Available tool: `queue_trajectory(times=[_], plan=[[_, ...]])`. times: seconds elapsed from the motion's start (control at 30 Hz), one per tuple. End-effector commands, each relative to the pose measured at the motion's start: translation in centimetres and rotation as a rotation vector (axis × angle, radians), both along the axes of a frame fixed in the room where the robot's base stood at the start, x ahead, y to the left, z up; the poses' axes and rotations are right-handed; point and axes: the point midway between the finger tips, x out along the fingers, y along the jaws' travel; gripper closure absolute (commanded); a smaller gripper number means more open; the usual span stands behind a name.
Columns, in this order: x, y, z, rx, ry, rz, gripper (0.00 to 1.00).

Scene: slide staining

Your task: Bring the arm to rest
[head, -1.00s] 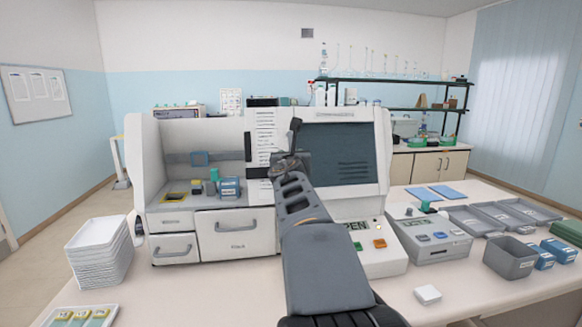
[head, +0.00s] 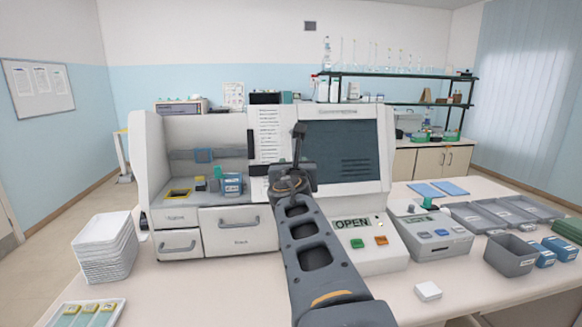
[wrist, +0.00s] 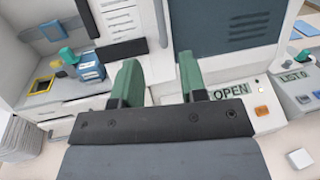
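My arm reaches forward over the table from the bottom of the head view. In the wrist view, my gripper (wrist: 160,82) shows two green fingers with a clear gap between them, and nothing is held there. It hangs in front of the white staining machine (head: 232,240), facing its dark window (head: 342,150). In the head view the arm's own links partly cover the gripper, so its fingers are hard to make out there.
The display (head: 352,222) on the machine reads OPEN. A stack of white trays (head: 105,248) stands at left. A grey bin (head: 510,254), blue boxes (head: 543,255) and a small device (head: 432,235) stand at right. A small white block (head: 428,291) lies near the front. Some tabletop between is clear.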

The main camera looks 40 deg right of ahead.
Motion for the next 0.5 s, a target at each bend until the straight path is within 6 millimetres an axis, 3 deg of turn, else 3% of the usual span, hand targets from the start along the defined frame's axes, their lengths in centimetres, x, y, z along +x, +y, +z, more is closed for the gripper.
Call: queue_trajectory(times=[0.37, 0.5], plan=[[-0.01, -0.03, 0.02, 0.021, -0.02, -0.001, 0.61], [-0.89, -0.9, -0.45, 0.211, -0.206, -0.073, 0.61]])
